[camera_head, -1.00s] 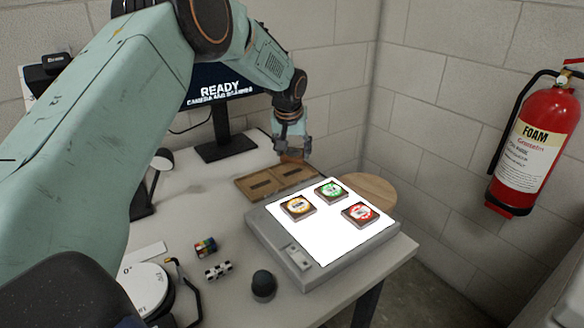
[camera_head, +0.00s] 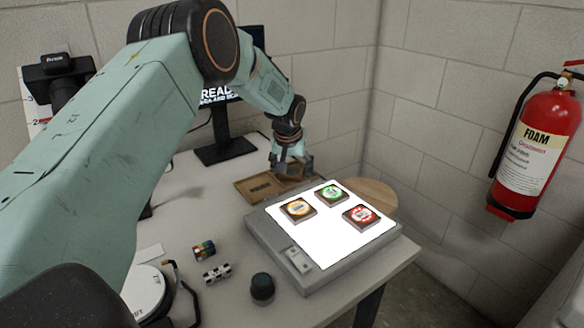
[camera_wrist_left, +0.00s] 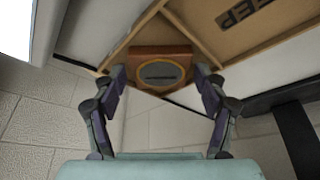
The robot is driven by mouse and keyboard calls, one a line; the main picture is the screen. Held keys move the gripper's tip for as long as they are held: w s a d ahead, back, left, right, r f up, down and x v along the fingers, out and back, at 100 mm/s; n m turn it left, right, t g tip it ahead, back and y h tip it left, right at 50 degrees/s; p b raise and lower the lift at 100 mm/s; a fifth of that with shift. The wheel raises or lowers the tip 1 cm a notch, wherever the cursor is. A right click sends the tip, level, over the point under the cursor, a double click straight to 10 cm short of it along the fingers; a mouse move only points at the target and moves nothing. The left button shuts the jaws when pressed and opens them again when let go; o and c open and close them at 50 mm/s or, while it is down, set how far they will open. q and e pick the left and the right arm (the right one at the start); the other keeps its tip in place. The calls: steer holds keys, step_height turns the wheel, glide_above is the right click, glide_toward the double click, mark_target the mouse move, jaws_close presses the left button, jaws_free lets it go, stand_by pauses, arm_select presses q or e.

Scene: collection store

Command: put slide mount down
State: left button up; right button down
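A brown slide mount (camera_wrist_left: 160,72) with an orange ring and a grey centre lies in one compartment of the wooden tray (camera_wrist_left: 125,50) in the left wrist view. My left gripper (camera_wrist_left: 162,78) is open, with a finger on each side of the mount and small gaps between. In the head view my left gripper (camera_head: 292,168) is low over the right part of the tray (camera_head: 244,190); I cannot make out the mount there. Three other mounts, orange-ringed (camera_head: 298,208), green-ringed (camera_head: 331,194) and red-ringed (camera_head: 360,215), lie on the lit panel (camera_head: 325,245).
A monitor (camera_head: 222,150) stands behind the tray. A round wooden disc (camera_head: 375,192) lies beyond the panel. A coloured cube (camera_head: 204,250), a checkered block (camera_head: 217,273) and a dark round knob (camera_head: 262,287) are at the front. A fire extinguisher (camera_head: 532,150) hangs on the right wall.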

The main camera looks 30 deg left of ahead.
arm_select(q)
steer(key=shift+o, duration=0.3)
steer(key=shift+r, duration=0.1)
steer(key=shift+r, duration=0.15)
steer(key=p+v, duration=0.3)
steer(key=v, duration=0.9)
